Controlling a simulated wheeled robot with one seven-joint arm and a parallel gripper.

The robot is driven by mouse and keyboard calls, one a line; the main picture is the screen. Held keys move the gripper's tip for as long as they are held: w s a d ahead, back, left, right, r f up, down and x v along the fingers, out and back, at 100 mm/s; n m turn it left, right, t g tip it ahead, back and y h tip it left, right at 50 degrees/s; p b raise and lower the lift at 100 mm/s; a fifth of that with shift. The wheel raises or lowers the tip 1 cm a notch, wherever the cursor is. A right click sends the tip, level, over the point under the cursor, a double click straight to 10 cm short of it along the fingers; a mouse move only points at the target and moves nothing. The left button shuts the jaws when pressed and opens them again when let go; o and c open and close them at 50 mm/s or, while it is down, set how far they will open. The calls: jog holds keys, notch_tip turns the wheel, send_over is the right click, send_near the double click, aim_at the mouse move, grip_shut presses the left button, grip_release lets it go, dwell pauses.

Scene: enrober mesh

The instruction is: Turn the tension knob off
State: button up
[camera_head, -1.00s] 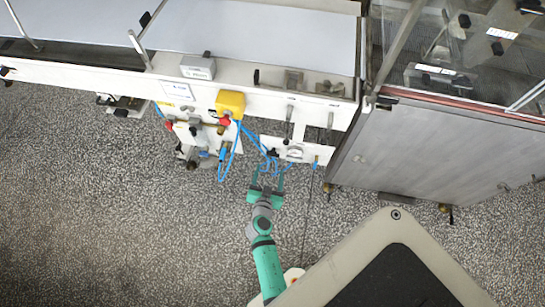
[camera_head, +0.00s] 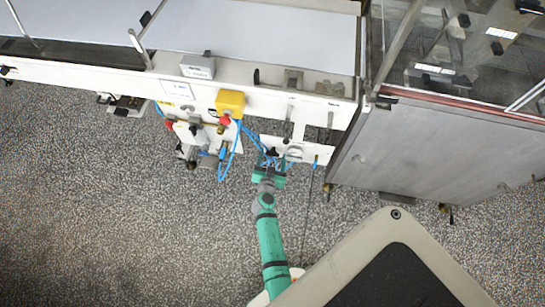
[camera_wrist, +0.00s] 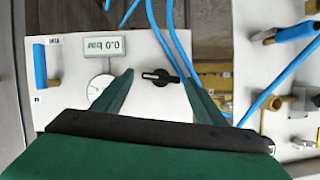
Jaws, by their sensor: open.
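The tension knob appears to be the black rotary knob (camera_wrist: 160,77) with a white pointer mark, on a white panel (camera_wrist: 75,65) in the wrist view. Its pointer lies roughly horizontal in that view. My gripper (camera_wrist: 155,78) is open, with one green finger on each side of the knob. I cannot tell whether the fingers touch it. In the head view my gripper (camera_head: 270,165) is at the white panel below the conveyor, where the knob is mostly hidden.
A digital display reading 0.0 bar (camera_wrist: 108,37) and a round gauge (camera_wrist: 100,86) sit left of the knob. A blue-handled valve (camera_wrist: 40,65) is further left. Blue hoses (camera_wrist: 275,85) cross at right. A yellow box with a red button (camera_head: 230,103) is nearby.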

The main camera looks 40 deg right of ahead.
jog(key=shift+c, duration=0.3)
jog(key=shift+w, duration=0.1)
jog(key=c, duration=1)
